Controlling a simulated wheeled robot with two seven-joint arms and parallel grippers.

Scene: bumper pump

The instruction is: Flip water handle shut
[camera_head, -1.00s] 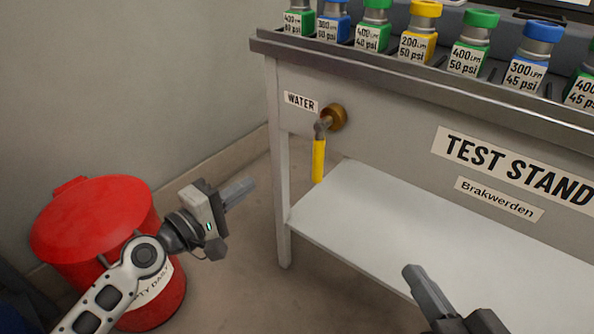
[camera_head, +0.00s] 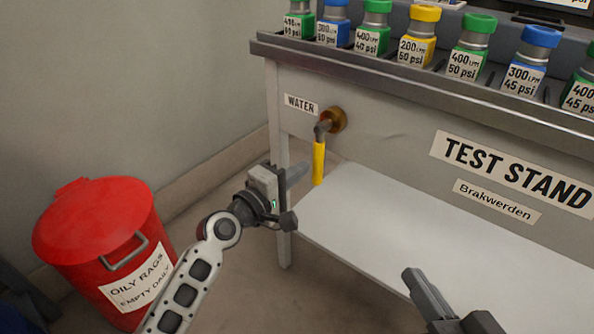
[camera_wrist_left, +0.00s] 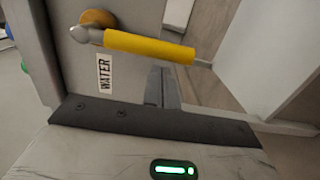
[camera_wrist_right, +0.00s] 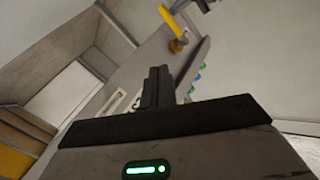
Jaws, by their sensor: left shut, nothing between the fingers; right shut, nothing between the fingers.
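The water handle (camera_head: 318,163) is a yellow lever hanging straight down from a grey elbow on a brass fitting (camera_head: 334,119), beside the WATER label (camera_head: 301,104) on the stand's front. In the left wrist view the yellow handle (camera_wrist_left: 150,46) lies just beyond my left fingers, apart from them. My left gripper (camera_head: 300,172) is shut and empty, just left of the handle's lower end in the head view. My right gripper (camera_head: 413,275) is shut and empty, low in front of the stand. The right wrist view shows the handle (camera_wrist_right: 173,20) far off at the top.
The TEST STAND bench (camera_head: 385,135) has a rack of labelled coloured bottles on top and a white lower shelf (camera_head: 400,215). A red oily-rags bin (camera_head: 95,235) stands at the left. Floor is clear between bin and stand.

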